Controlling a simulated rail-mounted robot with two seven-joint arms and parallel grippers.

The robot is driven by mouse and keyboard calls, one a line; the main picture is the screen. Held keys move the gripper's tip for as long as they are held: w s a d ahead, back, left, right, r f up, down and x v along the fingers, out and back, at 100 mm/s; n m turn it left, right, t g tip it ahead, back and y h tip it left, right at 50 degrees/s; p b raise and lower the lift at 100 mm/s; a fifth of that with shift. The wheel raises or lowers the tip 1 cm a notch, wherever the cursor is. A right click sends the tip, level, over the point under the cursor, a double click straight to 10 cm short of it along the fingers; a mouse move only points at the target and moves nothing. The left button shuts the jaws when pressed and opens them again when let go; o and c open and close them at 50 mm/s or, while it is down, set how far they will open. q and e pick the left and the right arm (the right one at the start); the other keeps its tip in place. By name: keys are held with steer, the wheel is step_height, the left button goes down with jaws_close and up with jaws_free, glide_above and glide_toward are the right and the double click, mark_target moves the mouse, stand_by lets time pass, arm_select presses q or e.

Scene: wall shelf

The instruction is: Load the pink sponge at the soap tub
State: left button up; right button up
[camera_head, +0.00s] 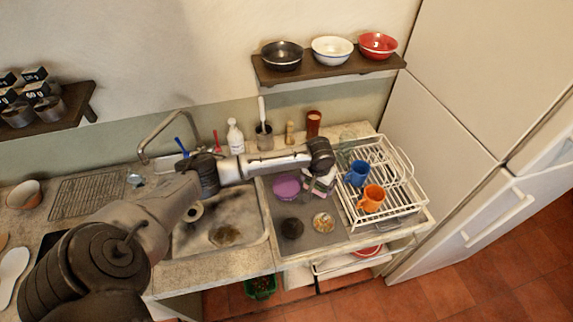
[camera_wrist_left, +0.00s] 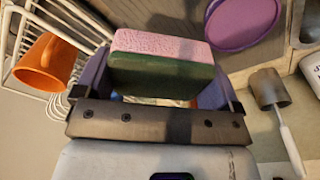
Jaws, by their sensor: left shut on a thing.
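The pink sponge (camera_wrist_left: 160,50), with a pink face and a green side, is held between the fingers of my left gripper (camera_wrist_left: 155,88). In the head view a bit of the sponge (camera_head: 318,193) shows beside my left gripper (camera_head: 320,180), which hangs over the grey worktop. The round purple soap tub (camera_head: 287,188) stands on the worktop just left of the gripper. The tub also shows in the wrist view (camera_wrist_left: 244,22), past the sponge at the upper right, apart from it. My right gripper is not in view.
A white dish rack (camera_head: 405,175) with a blue mug (camera_head: 357,173) and an orange mug (camera_head: 371,198) stands close on the right. A dark round item (camera_head: 292,228) and a small bowl (camera_head: 323,222) lie in front. The sink (camera_head: 225,222) is on the left. Bottles and utensils line the wall.

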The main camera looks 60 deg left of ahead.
arm_select(q)
steer(key=p, duration=0.1)
glide_above(287, 185)
steer(key=shift+s+d+f+n, duration=0.1)
steer(key=shift+f+n, duration=0.1)
steer(key=shift+f, duration=0.3)
steer(key=shift+s+d+f+n, duration=0.1)
steer(key=shift+f+n, duration=0.1)
steer(key=shift+f, duration=0.3)
steer(key=shift+a+f, duration=0.15)
steer(key=shift+f, duration=0.1)
step_height(287, 185, down, 6)
steer(key=b, duration=0.6)
steer(key=shift+r+b, duration=0.25)
steer(key=shift+b, duration=0.05)
steer(key=shift+f, duration=0.3)
steer(key=shift+f, duration=0.2)
stand_by(1.2)
steer(key=shift+f+p, duration=0.1)
steer(key=shift+p, duration=0.3)
